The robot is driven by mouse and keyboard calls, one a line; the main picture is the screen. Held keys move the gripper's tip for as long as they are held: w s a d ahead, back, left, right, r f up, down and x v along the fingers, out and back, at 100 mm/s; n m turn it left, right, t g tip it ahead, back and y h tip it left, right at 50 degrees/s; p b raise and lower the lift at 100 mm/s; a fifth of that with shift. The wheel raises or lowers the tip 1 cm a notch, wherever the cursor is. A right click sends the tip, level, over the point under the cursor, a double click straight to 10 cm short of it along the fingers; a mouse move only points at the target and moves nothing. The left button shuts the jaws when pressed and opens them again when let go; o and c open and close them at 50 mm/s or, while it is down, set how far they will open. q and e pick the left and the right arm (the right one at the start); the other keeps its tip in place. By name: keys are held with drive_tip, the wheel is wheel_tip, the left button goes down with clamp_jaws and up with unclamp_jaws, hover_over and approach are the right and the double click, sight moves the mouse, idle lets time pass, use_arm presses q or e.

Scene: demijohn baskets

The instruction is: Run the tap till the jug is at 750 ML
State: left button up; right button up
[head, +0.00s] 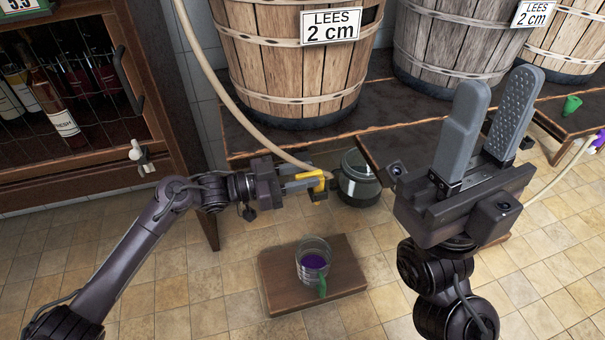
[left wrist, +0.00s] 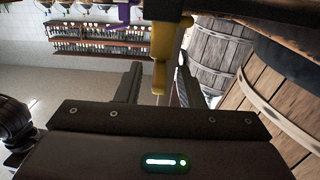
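The clear jug (head: 302,246) stands upright on a low wooden stand (head: 350,285), with purple liquid (head: 314,262) low inside. Its markings are too small to read. A green piece (head: 322,287) shows at its front. The yellow tap (head: 318,181) is at the end of a pale hose, above the jug; it also shows in the left wrist view (left wrist: 160,70). My left gripper (head: 306,183) is at the tap. In the left wrist view its fingers stand apart, on either side of the yellow part. No stream is visible. My right gripper (head: 500,85) is open and empty.
Wooden barrels (head: 295,70) with LEES labels stand on a dark bench (head: 400,115). A glass vessel (head: 360,185) is right of the tap. A bottle cabinet (head: 75,85) stands at the left. Tiled floor around the stand is clear.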

use_arm(q)
drive_tip(key=p+v, duration=0.2)
drive_tip(key=v, duration=0.5)
drive_tip(key=shift+a, duration=0.4)
drive_tip(key=shift+s, duration=0.1)
idle(1.1)
